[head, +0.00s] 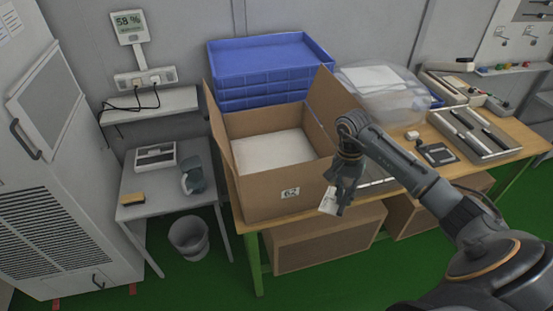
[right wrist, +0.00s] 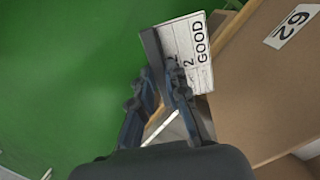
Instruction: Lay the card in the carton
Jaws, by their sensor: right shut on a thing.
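The card (head: 328,204) is white with dark print; in the right wrist view the card (right wrist: 192,48) reads "GOOD". My right gripper (head: 338,197) is shut on the card, just outside the carton's front right corner and below its rim. It also shows in the right wrist view (right wrist: 164,84). The carton (head: 290,178) is an open brown box with raised flaps and a "62" label, standing on the wooden table. A white flat surface shows inside it. The carton's wall (right wrist: 262,90) is beside the card in the right wrist view. My left gripper is not in view.
Blue stacked trays (head: 270,62) stand behind the carton. A clear bag (head: 385,88) and trays of parts (head: 474,133) lie to its right. A small grey table (head: 170,200) with a jug (head: 193,178) is left, with a waste bin (head: 188,238) below.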

